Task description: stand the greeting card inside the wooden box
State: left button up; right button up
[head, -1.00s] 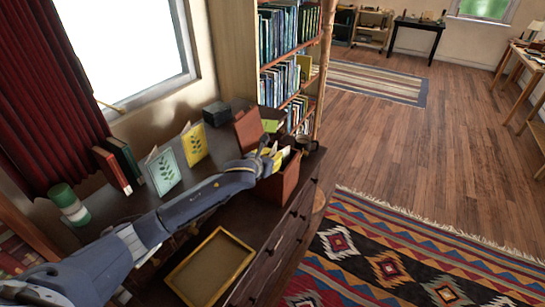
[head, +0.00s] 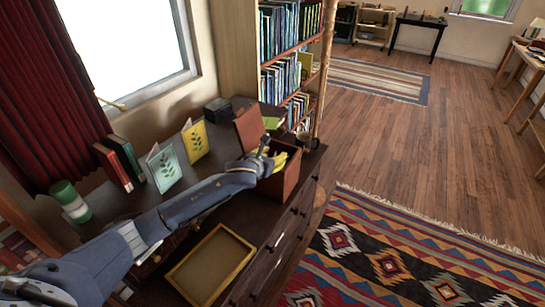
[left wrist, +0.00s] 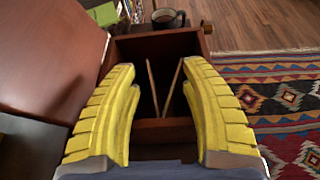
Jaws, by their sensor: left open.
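The wooden box (head: 283,183), reddish brown with its lid (head: 249,127) raised, stands at the right end of the dark dresser. In the left wrist view I look down into the box (left wrist: 165,45). The greeting card (left wrist: 165,88) stands inside on its edges, folded open, its two panels making a V seen from above. My left gripper (head: 280,160) is at the box opening. In the left wrist view its yellow fingers (left wrist: 165,105) are open, one on each side of the card and apart from it. The card's lower part is hidden in shadow. My right gripper is out of view.
Pale blue (head: 164,168) and yellow (head: 195,142) leaf cards stand on the dresser near dark books (head: 120,163). An empty framed tray (head: 210,266) lies at the front. A dark mug (left wrist: 168,18) stands just beyond the box.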

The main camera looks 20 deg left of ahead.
pick_arm(q)
jog(key=r+v, duration=0.1)
jog(key=v, duration=1.1)
dwell(1.3)
